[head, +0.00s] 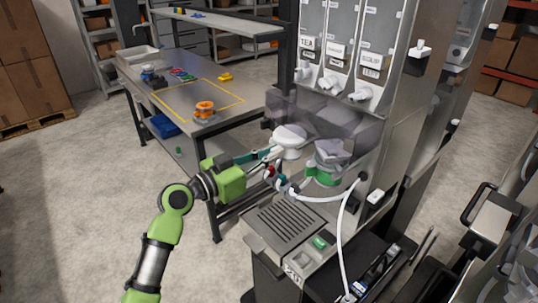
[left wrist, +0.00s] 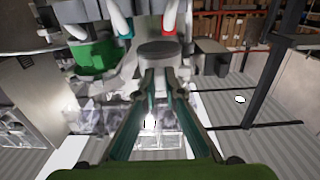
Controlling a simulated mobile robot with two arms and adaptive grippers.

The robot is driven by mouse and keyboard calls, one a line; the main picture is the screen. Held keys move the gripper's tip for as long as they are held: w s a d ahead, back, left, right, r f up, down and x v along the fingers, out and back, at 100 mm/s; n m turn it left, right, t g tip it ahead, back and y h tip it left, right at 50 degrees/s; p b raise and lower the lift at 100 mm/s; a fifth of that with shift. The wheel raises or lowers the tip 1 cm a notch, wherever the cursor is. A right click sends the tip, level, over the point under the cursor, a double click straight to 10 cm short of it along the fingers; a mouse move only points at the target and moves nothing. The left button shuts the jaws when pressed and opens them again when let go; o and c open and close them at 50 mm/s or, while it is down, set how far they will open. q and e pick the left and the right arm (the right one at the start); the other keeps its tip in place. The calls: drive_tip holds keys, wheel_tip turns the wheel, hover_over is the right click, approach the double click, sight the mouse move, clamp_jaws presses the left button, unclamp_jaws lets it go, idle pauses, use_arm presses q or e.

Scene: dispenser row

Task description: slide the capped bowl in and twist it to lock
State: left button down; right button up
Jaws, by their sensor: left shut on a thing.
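My left gripper (head: 276,151) reaches in from the left, over the counter of the dispenser station. Its teal fingers are shut on the capped bowl (head: 290,137), a white rounded piece below the dispenser spouts. In the left wrist view the fingers (left wrist: 160,75) close together at a grey round piece (left wrist: 159,51), seemingly the bowl's near side. A green holder (head: 326,175) with a grey top stands to the right of the bowl, apart from it. It also shows in the left wrist view (left wrist: 94,59). Whether the bowl touches a socket is hidden. My right gripper is not in view.
White hoses (head: 342,220) with coloured ends run close by the gripper. A drip grille (head: 284,224) lies in front. A workbench (head: 180,65) at left holds an orange item (head: 205,108).

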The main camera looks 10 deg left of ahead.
use_arm(q)
drive_tip(key=shift+x, duration=1.3)
drive_tip(key=shift+b, duration=0.5)
drive_tip(key=shift+s+b, duration=0.1)
drive_tip(key=shift+b, duration=0.2)
drive_tip(key=shift+f+b, duration=0.15)
drive_tip(key=shift+b, duration=0.45)
drive_tip(key=shift+w+a+m+g+h+b, duration=0.2)
drive_tip(key=shift+m+g+h+b, duration=0.3)
drive_tip(key=shift+b, duration=0.85)
drive_tip(key=shift+w+a+m+g+h+b, duration=0.15)
drive_tip(key=shift+m+g+h+b, duration=0.35)
drive_tip(key=shift+b, duration=0.8)
